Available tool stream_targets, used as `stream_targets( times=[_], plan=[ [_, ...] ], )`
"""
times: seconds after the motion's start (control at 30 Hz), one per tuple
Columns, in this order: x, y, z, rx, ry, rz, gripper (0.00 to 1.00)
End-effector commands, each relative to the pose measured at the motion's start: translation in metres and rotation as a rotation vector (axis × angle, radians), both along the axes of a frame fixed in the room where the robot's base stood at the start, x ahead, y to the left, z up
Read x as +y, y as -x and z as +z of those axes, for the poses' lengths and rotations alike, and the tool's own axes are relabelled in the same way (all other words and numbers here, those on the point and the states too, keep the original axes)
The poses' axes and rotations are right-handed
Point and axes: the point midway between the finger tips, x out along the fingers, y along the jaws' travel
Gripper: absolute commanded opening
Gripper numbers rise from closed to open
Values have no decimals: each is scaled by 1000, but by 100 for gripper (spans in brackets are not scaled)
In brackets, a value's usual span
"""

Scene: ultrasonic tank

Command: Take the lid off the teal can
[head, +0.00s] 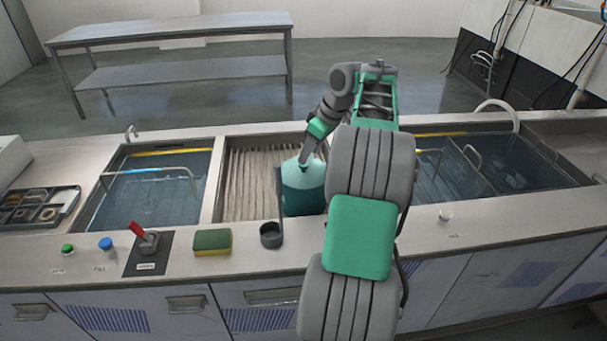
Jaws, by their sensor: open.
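The teal can (304,202) stands upright on the ribbed middle section of the counter, partly hidden on its right by my arm. Its lid (297,178) is a lighter teal, sloping top and sits on the can. My gripper (306,160) reaches down from above, with its fingertips at the top middle of the lid. The gripper is open. The fingertips are small here, and I cannot tell whether they touch the lid or stand around a knob.
A dark grey cup (271,236) stands in front of the can, near a sponge (212,242) and a red lever (139,231). Water tanks lie left (150,190) and right (490,165) of the ribbed section (245,185). A parts tray (38,207) is far left.

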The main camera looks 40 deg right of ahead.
Motion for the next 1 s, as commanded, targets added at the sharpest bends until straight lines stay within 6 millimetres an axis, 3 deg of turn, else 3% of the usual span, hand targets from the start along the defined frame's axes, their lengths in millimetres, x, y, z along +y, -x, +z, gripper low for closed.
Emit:
stream_targets(
  times=[0.27,0.53,1.0],
  plan=[
    [4,-16,-44,1,-1,-3,51],
    [4,-18,-47,0,2,-4,50],
    [5,-18,-47,1,1,-4,12]
  ],
)
